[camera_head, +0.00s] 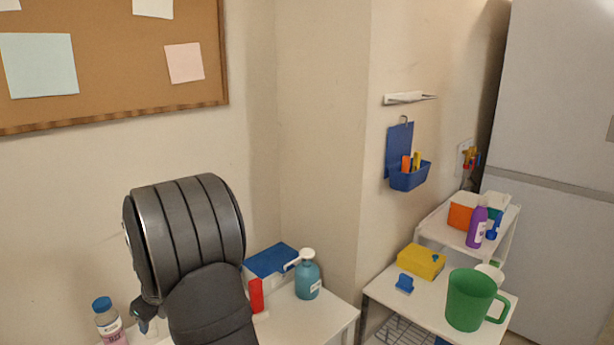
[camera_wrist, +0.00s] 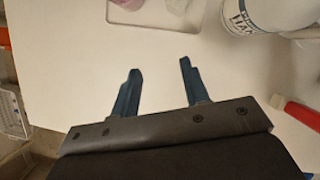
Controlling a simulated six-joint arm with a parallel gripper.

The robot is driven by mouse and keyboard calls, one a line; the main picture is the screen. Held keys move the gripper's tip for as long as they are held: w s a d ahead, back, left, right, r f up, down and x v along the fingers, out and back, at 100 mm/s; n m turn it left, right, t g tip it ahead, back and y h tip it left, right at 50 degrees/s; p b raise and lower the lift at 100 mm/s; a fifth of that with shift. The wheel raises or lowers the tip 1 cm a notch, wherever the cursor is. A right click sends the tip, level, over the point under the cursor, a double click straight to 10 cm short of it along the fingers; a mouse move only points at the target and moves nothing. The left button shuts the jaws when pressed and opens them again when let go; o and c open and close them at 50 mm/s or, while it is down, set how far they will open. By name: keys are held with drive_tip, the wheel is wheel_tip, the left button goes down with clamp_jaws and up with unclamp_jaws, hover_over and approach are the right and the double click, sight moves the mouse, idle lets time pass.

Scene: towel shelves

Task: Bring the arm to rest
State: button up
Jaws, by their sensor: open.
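My gripper (camera_wrist: 159,70) shows in the wrist view with its two blue fingers spread apart and nothing between them. It is over the white table (camera_wrist: 85,60). In the head view my dark grey arm rises folded at the lower left and hides part of the table; only a small bluish part near its left edge shows there, and the fingers cannot be made out.
Near my arm stand a blue-capped bottle (camera_head: 108,322), a red object (camera_head: 256,295), a blue-topped box (camera_head: 270,262) and a teal pump bottle (camera_head: 307,275). A white shelf unit (camera_head: 378,290) with a green mug (camera_head: 470,300) stands right. A pinboard (camera_head: 130,65) hangs above.

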drive_tip(key=s+d+r+n+g, duration=0.1)
drive_tip(key=s+d+n, duration=0.2)
drive_tip(key=s+d, duration=0.5)
drive_tip(key=d, duration=0.4)
drive_tip(key=shift+s+d+n, duration=0.2)
drive_tip(key=shift+d+n, duration=0.1)
drive_tip(key=shift+n, duration=0.1)
drive_tip(key=shift+r, duration=0.1)
drive_tip(key=w+a+f+m+t, duration=0.1)
drive_tip(key=w+a+m, duration=0.2)
drive_tip(key=w+a, duration=0.3)
drive_tip(key=a, duration=0.4)
drive_tip(key=shift+m, duration=0.4)
idle(0.3)
